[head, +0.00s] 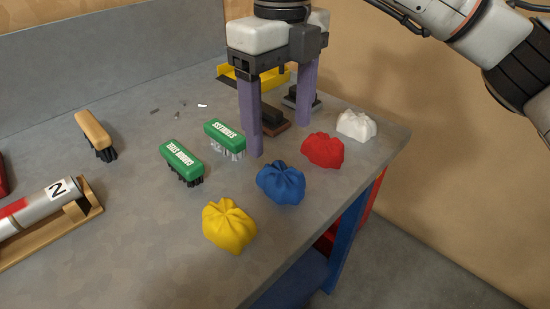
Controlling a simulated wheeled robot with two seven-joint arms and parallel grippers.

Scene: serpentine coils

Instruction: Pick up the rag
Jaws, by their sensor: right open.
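Several crumpled cloth rags lie along the right part of the grey bench: a yellow rag (229,226) nearest, a blue rag (281,183), a red rag (323,150) and a white rag (356,125) farthest. My right gripper (280,131) points down over the bench with its two purple fingers spread wide and nothing between them. Its near fingertip is just behind and left of the blue rag, and its far finger is behind and left of the red rag. It touches no rag that I can see. My left gripper is out of view.
Two green-handled brushes, labelled carbon steel (182,158) and stainless (225,132), lie left of my fingers. A brown block (276,120) sits behind the near finger. A yellow tray (229,75), a wooden-handled brush (94,130) and a cylinder (38,207) on a wooden cradle are also there.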

